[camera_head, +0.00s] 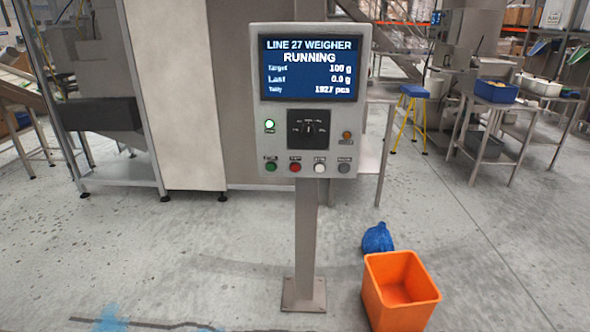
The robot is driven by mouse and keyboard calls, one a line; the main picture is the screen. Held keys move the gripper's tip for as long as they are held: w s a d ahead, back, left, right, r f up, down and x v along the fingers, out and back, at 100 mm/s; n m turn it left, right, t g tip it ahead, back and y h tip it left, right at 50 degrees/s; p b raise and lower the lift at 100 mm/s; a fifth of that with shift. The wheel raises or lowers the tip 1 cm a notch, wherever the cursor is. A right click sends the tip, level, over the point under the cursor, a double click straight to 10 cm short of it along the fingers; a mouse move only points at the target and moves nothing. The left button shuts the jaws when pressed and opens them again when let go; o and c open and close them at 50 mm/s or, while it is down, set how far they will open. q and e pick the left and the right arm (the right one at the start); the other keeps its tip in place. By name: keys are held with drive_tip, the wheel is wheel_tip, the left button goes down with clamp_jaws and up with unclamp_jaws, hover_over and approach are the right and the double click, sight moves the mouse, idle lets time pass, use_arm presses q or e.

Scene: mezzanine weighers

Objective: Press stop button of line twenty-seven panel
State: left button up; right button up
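The line 27 weigher panel (255,140) is a grey box on a metal post, facing me in the middle of the view. Its blue screen (310,68) reads "LINE 27 WEIGHER" and "RUNNING". Below it a green lamp (270,124) is lit at the left, and an amber lamp sits at the right. The bottom row holds a green button (271,167), a red button (295,167), a white button (320,168) and a grey button (344,168). Their small labels are too blurred to read surely. Neither of my grippers shows in the view.
The post (306,240) stands on a square floor plate. An orange bin (398,290) and a blue bag (377,239) are on the floor to its right. A machine cabinet (180,90) stands behind. The floor in front and to the left looks mostly clear.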

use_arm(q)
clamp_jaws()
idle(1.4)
